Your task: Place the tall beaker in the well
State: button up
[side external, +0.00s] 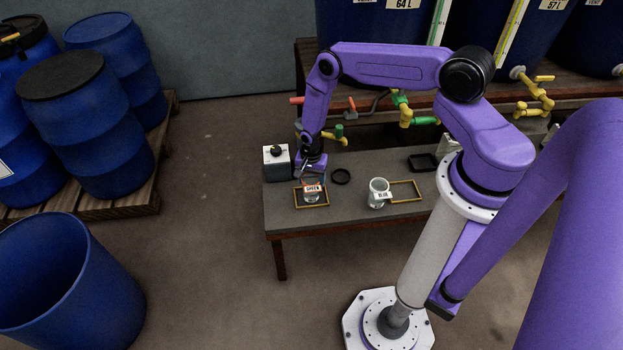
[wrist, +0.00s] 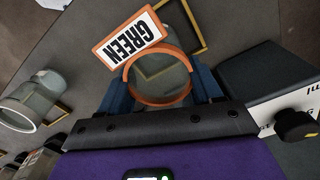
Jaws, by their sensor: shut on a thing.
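My gripper (side external: 312,180) is shut on a clear glass beaker (side external: 312,198) with a GREEN label. In the wrist view my blue fingers (wrist: 158,88) close around this beaker (wrist: 158,70), which has an orange band at its rim. It is at or just above a yellow square outline (side external: 327,204) on the bench; whether it touches the bench cannot be told. A second glass beaker (side external: 378,187), labelled BLUE, stands to the right. Which beaker is the tall one is unclear.
A grey-white box with a black knob (side external: 277,163) stands close left of my gripper. Another yellow outline (side external: 405,190) lies beside the BLUE beaker.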

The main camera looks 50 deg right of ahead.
jog(key=shift+f, duration=0.15)
jog(key=o, duration=1.1)
jog(key=shift+c, duration=0.2)
